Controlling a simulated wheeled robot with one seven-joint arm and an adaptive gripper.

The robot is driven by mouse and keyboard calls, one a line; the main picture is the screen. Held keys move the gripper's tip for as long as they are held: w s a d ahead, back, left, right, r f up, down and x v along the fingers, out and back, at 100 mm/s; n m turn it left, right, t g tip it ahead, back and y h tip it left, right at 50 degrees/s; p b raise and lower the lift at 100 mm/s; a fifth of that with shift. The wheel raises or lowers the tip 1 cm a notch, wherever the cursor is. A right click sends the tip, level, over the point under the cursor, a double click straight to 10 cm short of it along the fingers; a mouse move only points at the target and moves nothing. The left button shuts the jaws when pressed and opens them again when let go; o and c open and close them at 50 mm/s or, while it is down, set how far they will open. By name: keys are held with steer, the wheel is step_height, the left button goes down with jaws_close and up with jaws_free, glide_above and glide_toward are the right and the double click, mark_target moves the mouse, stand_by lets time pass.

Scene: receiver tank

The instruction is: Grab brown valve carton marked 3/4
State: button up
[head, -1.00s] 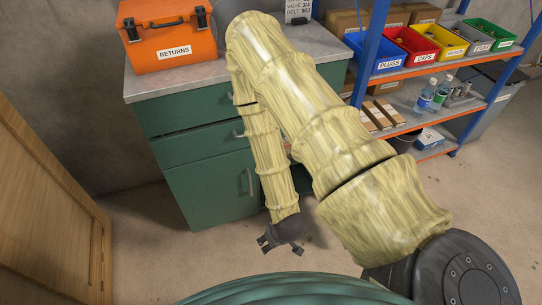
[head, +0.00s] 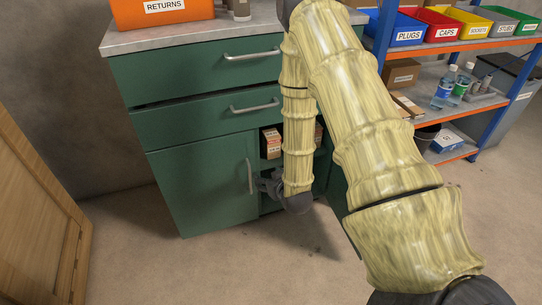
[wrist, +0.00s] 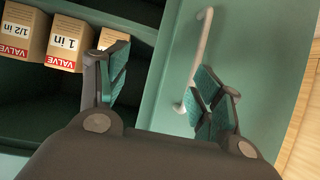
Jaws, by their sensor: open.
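In the wrist view, tilted brown valve cartons stand in the cabinet's open compartment. One carton (wrist: 67,44) is marked 1 in, another carton (wrist: 21,30) 1/2 in. I read no 3/4 mark on any carton. In the head view, a carton (head: 271,143) shows left of my arm and part of another (head: 318,134) right of it; their marks are too small to read. My gripper (head: 268,184) is open and empty, before the cabinet beside the door handle; its fingers (wrist: 160,76) show in the wrist view.
The green cabinet (head: 193,190) has a door with a bar handle (head: 250,176), which also shows near my right finger (wrist: 197,60). Drawers are above. A blue-orange shelf rack (head: 440,52) with bins stands at right. A wooden door (head: 40,215) is at left. Floor in front is clear.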

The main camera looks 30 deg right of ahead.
mark_target(274, 143)
steer(key=shift+w+d+r+m+t+h+b, duration=0.15)
steer(key=shift+w+d+t+h+b, duration=0.5)
steer(key=shift+w+d+b, duration=1.55)
steer(key=shift+w+d+m+t+h+b, duration=0.2)
steer(key=shift+w+d+t+b, duration=1.2)
steer(key=shift+w+b, duration=1.45)
steer(key=shift+w+d+r+m+t+h+b, duration=0.15)
steer(key=shift+w+d+t+h+b, duration=0.3)
steer(key=shift+w+d+b, duration=2.1)
steer(key=shift+r+b+x, duration=0.2)
steer(key=shift+b+x, duration=1.25)
steer(key=shift+b, duration=0.55)
steer(key=shift+a, duration=0.15)
steer(key=c, duration=1)
steer(key=shift+c, duration=0.5)
steer(key=shift+r, duration=0.2)
